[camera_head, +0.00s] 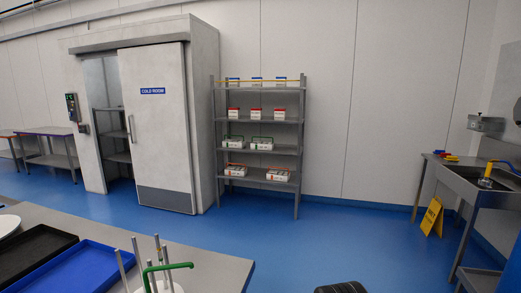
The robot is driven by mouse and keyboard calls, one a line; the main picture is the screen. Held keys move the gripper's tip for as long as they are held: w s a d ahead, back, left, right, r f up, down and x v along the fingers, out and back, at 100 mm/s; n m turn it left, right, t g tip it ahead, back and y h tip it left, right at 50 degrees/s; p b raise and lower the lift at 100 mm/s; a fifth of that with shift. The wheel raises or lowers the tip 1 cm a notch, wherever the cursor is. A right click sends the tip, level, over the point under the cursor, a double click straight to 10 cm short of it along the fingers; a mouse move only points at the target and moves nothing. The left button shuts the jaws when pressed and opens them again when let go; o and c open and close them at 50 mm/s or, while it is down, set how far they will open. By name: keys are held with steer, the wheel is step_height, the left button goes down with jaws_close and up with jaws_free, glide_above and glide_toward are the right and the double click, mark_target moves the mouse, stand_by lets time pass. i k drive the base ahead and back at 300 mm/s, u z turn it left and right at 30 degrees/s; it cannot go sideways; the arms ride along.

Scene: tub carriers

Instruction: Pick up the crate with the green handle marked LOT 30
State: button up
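A grey shelf rack (300,155) stands against the far wall. On its second-lowest shelf sit two white crates with green handles, a left one (233,145) and a right one (261,146). Their markings are too small to read, so I cannot tell which is LOT 30. Another green handle (167,267) shows at the near bottom edge, among grey upright rods over a white body that the frame cuts off. My gripper is not in view.
White crates with orange handles (278,175) sit on the lowest shelf. Red-topped tubs (255,113) stand above the green-handled crates. A near table holds a black tray (30,250) and blue tray (75,270). A yellow floor sign (432,217) stands right. Blue floor (330,235) before the rack is clear.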

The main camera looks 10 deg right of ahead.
mark_target(229, 143)
steer(key=k, duration=0.5)
steer(key=z, duration=0.3)
steer(key=i, duration=1.85)
steer(key=z, duration=0.25)
steer(key=i, duration=2.25)
steer(key=u, duration=0.25)
steer(key=i, duration=2.2)
steer(key=u, duration=1.4)
steer(key=i, duration=1.75)
steer(key=u, duration=1.05)
steer(key=i, duration=0.4)
steer(key=u, duration=0.1)
